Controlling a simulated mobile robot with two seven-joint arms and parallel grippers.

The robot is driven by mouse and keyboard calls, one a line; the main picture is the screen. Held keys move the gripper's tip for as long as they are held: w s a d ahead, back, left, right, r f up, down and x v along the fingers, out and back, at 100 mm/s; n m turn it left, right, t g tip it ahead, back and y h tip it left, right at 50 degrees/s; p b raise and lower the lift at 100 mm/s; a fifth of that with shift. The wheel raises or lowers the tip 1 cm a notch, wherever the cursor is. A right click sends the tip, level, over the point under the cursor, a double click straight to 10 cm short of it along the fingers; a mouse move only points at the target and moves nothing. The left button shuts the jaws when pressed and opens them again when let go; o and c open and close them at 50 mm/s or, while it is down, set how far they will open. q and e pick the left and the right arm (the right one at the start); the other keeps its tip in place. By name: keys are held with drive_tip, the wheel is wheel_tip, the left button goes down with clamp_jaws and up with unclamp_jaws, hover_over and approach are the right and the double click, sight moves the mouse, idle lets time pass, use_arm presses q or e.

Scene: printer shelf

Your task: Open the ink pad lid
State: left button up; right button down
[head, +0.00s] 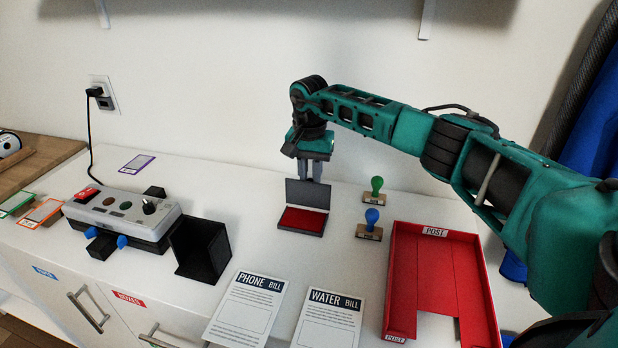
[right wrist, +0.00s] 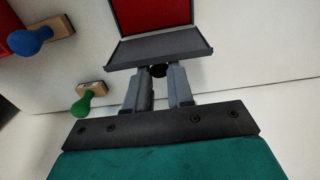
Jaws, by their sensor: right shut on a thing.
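The ink pad (head: 303,222) lies on the white counter with its red pad showing. Its grey lid (head: 307,193) stands raised, about upright, at the back edge of the pad. In the right wrist view the lid (right wrist: 160,48) shows from behind, with the red pad (right wrist: 150,15) beyond it. My right gripper (head: 311,178) is behind the lid, its fingertips partly hidden by it in the head view. In the right wrist view the right gripper (right wrist: 159,80) is shut on a small black knob (right wrist: 159,70) on the lid. My left gripper is not in view.
A green stamp (head: 376,190) and a blue stamp (head: 370,225) stand right of the pad. A red post tray (head: 403,280) lies further right. Two bill sheets (head: 245,305) lie in front. A black holder (head: 200,250) and a grey button box (head: 122,215) stand left. The wall is close behind.

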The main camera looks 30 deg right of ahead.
drive_tip(key=shift+w+d+y, duration=0.15)
drive_tip(key=shift+d+y, duration=0.05)
drive_tip(key=shift+y, duration=0.1)
drive_tip(key=c, duration=1)
unclamp_jaws()
wheel_tip(320, 180, up, 13)
drive_tip(key=shift+d+f, duration=0.1)
